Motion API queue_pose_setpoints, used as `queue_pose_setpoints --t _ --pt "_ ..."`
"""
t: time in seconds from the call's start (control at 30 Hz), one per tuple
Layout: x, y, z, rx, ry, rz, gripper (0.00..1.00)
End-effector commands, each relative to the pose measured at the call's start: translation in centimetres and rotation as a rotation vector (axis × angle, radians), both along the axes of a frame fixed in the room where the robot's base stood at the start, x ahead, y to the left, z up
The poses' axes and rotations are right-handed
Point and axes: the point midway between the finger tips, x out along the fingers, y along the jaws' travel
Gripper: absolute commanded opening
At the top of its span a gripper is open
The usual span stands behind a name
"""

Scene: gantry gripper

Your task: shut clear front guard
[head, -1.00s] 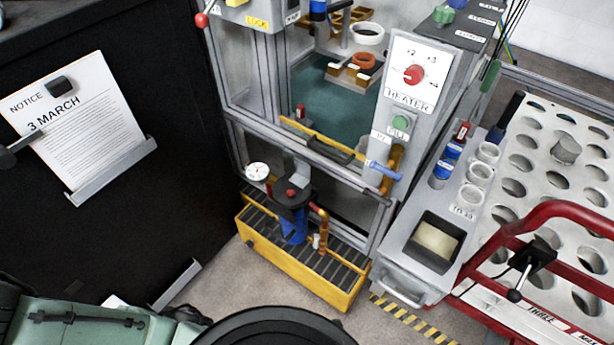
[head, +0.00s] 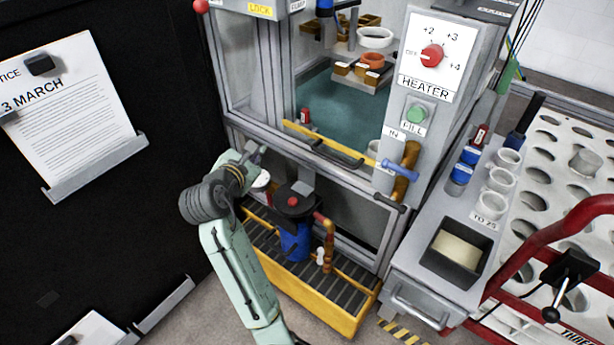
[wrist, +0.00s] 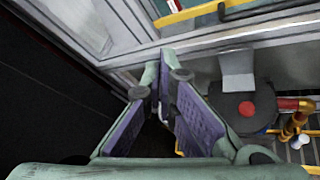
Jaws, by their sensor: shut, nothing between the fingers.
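The cabinet's front opening has a yellow bar (head: 308,133) with a dark handle (head: 335,153) along its lower edge. I take this bar to belong to the clear front guard; its clear sheet is hard to make out, and I cannot tell how far open it is. The yellow bar also shows at the top of the wrist view (wrist: 190,14). My gripper (head: 256,152) is shut and empty, left of the yellow bar and in front of the lower frame. In the wrist view my gripper (wrist: 161,75) points at the grey frame, apart from the handle.
A blue pump (head: 296,240) stands in a yellow tray (head: 312,312) below the opening. A blue lever (head: 400,170) and the heater panel (head: 432,55) are to the right. A black board with a notice (head: 70,110) is on the left. Inside, an orange ring (head: 372,61) sits on a stand.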

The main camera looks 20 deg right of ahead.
Motion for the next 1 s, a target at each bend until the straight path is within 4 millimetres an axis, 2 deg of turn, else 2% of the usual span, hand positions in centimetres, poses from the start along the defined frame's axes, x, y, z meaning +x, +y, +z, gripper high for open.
queue_pose_setpoints --t 0.03,0.1,0.2,0.3,0.4,0.57,0.87,0.9,0.93,1.0 --pt "-1.2 -3.3 -3.1 -0.068 0.106 -0.062 0.0" --pt "-2.9 -6.7 -5.8 -0.149 0.244 -0.118 0.0" --pt "-4.8 -9.7 -8.2 -0.214 0.381 -0.166 0.0" --pt "-5.8 -11.0 -9.2 -0.242 0.446 -0.184 0.0" --pt "-5.6 -11.6 -9.7 -0.248 0.46 -0.186 0.0" --pt "-4.2 -13.4 -11.0 -0.246 0.459 -0.187 0.0" --pt "-0.8 -17.6 -14.2 -0.247 0.455 -0.185 0.0" --pt "-0.5 -18.0 -14.1 -0.247 0.453 -0.185 0.0" --pt "-0.4 -18.0 -13.0 -0.247 0.449 -0.183 0.0" --pt "-0.3 -18.1 -12.0 -0.247 0.449 -0.183 0.0"
